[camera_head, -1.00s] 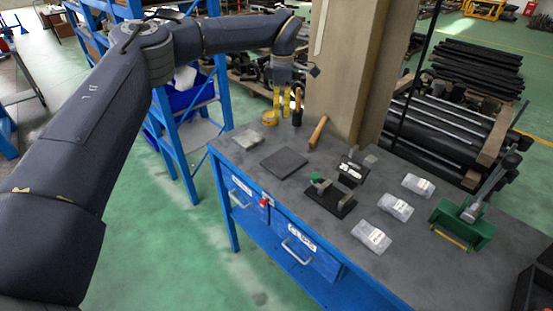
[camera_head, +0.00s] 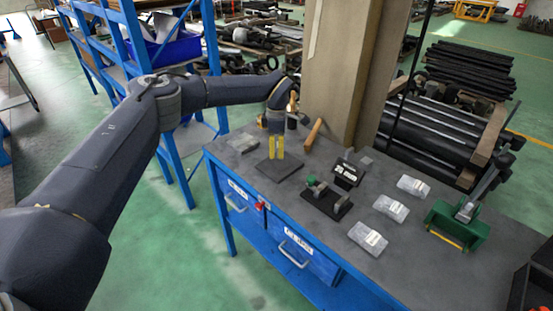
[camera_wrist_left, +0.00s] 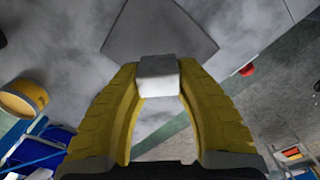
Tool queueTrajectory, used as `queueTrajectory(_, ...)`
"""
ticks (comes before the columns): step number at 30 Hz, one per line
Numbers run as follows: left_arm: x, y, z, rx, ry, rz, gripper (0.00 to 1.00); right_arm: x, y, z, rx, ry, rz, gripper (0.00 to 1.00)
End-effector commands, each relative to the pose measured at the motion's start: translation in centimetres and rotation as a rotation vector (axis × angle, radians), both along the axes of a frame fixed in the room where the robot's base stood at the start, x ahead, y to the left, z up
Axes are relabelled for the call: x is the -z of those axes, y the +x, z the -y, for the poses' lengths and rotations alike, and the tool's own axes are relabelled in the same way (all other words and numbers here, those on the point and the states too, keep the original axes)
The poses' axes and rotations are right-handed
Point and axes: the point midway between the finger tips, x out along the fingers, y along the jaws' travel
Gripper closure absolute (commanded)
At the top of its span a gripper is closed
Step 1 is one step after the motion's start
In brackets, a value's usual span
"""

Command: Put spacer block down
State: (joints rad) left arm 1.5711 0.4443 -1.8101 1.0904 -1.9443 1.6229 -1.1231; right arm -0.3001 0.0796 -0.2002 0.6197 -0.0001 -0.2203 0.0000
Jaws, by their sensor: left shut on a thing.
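My left gripper (camera_head: 277,148) points down at the dark square pad (camera_head: 279,172) on the bench, over or close to the pad's back edge. In the left wrist view its yellow fingers (camera_wrist_left: 158,85) are shut on a light grey spacer block (camera_wrist_left: 158,70) at their tips. The pad also shows there, just beyond the block (camera_wrist_left: 158,30). In the head view the block is too small to make out between the fingertips. I cannot tell the exact gap between block and pad. My right gripper is not in view.
A black fixture (camera_head: 327,200) with a green part stands right of the pad. Several clear boxes (camera_head: 390,207) and a green vise-like tool (camera_head: 458,225) are further right. A pillar (camera_head: 340,70) rises behind.

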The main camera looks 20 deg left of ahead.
Motion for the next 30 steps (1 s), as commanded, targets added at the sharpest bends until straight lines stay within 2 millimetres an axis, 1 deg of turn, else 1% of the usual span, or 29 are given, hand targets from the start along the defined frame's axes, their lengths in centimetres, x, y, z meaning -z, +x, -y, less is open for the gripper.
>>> queueTrajectory(5, 1.7, -0.1, 0.0, 0.0, -0.001, -0.002, 1.0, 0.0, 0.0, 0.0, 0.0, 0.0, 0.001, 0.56)
queueTrajectory(9, 3.4, -0.1, 0.1, 0.0, -0.001, -0.003, 1.0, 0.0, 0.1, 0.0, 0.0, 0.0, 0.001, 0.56)
queueTrajectory(11, 3.9, 0.0, 0.1, 0.001, -0.002, -0.002, 1.0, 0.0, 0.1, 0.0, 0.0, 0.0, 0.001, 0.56)
queueTrajectory(24, 4.4, 0.0, 0.0, 0.0, 0.0, -0.001, 1.0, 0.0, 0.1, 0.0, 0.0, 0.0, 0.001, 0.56)
queueTrajectory(25, 4.4, 0.0, 0.0, 0.0, 0.0, -0.001, 0.65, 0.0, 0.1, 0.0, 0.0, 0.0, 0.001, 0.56)
queueTrajectory(30, 4.4, 0.0, 0.0, 0.0, 0.0, -0.001, 0.45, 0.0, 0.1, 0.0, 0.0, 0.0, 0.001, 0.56)
